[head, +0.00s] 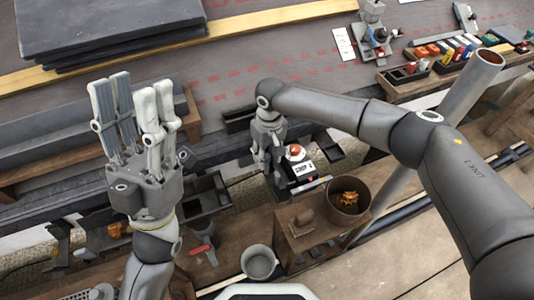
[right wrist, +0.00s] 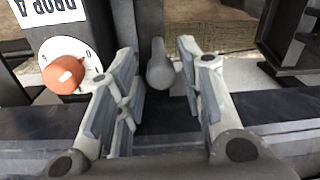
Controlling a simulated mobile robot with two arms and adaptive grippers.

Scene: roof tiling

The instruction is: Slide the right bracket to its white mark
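My right gripper (head: 268,160) is pointed down at the dark rail area in the middle of the head view. In the right wrist view its two fingers (right wrist: 163,100) are apart, one on each side of a rounded grey peg (right wrist: 160,68) on a dark upright bar. Gaps show between peg and pads, so it is not clasped. This bar appears to be part of the bracket, but the gripper hides it in the head view. I cannot clearly identify the white mark. My left gripper (head: 135,105) is raised at the left, fingers up, open and empty.
An orange knob (right wrist: 64,76) on a white dial with a drop label stands close left of the right fingers. Another dark bracket-like part (right wrist: 290,35) is at the right. A brown pot (head: 347,203), grey cup (head: 259,263) and slate stack (head: 110,25) are nearby.

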